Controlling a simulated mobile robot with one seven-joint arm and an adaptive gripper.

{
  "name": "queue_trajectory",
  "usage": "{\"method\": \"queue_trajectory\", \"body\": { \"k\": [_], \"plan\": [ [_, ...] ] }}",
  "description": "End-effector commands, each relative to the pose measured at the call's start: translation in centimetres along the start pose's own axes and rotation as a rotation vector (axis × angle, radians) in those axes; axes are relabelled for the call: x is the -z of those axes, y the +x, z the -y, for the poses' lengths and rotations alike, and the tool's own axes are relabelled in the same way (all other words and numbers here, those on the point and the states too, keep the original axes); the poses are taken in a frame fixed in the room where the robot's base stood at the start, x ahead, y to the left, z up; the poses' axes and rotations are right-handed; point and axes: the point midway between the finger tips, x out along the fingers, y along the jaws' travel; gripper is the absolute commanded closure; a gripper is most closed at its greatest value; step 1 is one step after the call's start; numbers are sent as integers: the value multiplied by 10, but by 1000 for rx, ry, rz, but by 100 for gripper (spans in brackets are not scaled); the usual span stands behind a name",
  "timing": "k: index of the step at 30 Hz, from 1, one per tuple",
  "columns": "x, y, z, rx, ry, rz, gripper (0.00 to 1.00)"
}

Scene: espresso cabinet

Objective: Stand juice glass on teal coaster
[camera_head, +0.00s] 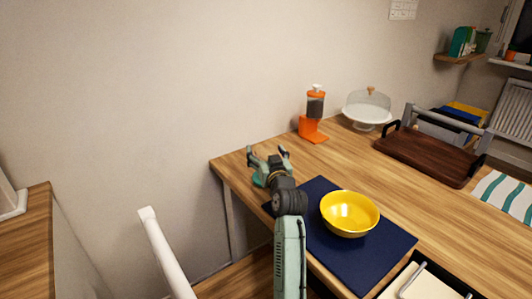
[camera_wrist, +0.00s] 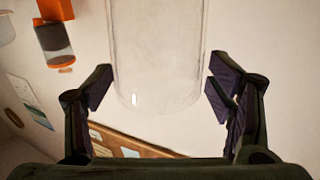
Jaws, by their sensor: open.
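The clear juice glass (camera_wrist: 156,50) shows large in the wrist view, with its rounded end reaching between my fingers. My gripper (camera_wrist: 158,88) is open, with a finger on either side of the glass and gaps visible at both sides. In the head view my gripper (camera_head: 269,157) is over the near left end of the wooden counter. I cannot make out the glass in the head view.
A yellow bowl (camera_head: 349,214) stands on a dark blue mat (camera_head: 385,243) right of my arm. An orange dispenser (camera_head: 313,128), a domed cake stand (camera_head: 367,110) and a brown tray (camera_head: 424,155) stand farther back. The counter between is clear.

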Motion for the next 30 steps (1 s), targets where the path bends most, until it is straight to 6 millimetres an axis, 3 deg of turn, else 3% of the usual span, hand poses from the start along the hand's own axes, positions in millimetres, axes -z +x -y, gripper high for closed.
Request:
{"method": "queue_trajectory", "body": {
  "k": [12, 24, 30],
  "plan": [
    [2, -4, 0, -1, 1, 0, 22],
    [1, -84, -1, -2, 1, -2, 22],
    [2, -112, 0, -1, 1, -1, 22]
  ]
}}
